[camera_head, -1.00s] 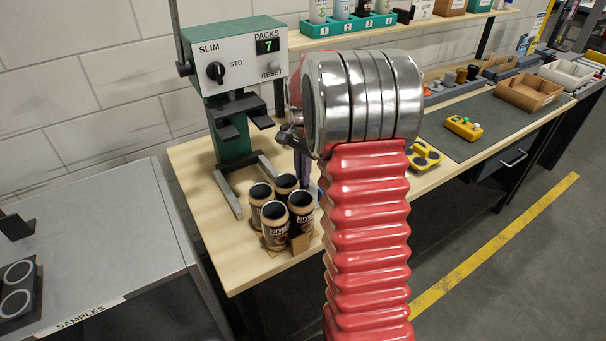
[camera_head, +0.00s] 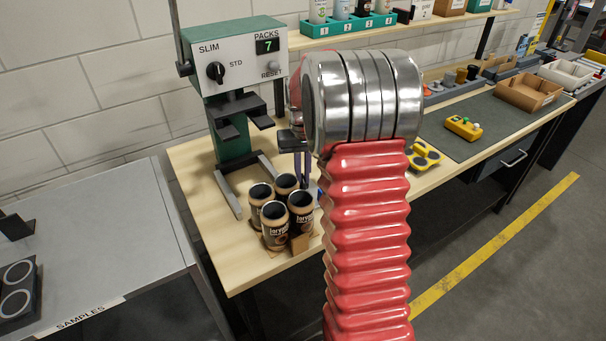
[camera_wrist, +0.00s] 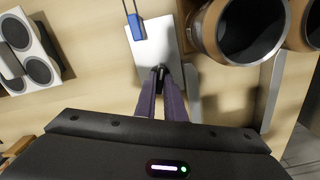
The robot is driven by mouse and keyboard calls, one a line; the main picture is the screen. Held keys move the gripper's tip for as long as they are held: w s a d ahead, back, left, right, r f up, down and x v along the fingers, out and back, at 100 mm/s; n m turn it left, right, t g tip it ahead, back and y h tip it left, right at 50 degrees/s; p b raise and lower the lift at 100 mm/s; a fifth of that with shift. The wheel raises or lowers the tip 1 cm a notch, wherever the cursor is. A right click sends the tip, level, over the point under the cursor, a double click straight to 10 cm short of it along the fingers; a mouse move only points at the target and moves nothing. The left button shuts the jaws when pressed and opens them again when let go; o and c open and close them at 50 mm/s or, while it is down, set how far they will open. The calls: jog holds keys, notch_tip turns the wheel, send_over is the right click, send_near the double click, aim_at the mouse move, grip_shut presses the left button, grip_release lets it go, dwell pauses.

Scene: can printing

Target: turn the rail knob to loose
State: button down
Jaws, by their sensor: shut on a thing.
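My gripper (camera_wrist: 160,82) is shut on a small dark piece, which I take to be the rail knob (camera_wrist: 160,71), in the middle of the wrist view. The purple fingers point at a grey metal plate (camera_wrist: 152,50), and the knob is at its near end, mostly hidden between the fingertips. No loose marking is readable. In the head view my gripper (camera_head: 302,168) hangs over the wooden bench, with its purple fingers partly behind my red arm. The knob is hidden there.
Several dark-topped cans (camera_head: 274,214) stand close to the left of the fingers; cans (camera_wrist: 241,30) also show at upper right in the wrist view. A green and white packing machine (camera_head: 236,60) stands behind.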

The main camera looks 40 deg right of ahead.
aim_at(303, 178)
jog(key=n, duration=0.7)
dwell(0.5)
jog(key=c, duration=1.8)
grip_release()
jog(key=shift+c, duration=0.2)
jog(key=shift+r, duration=0.1)
notch_tip(303, 178, up, 14)
jog(key=shift+f, duration=0.2)
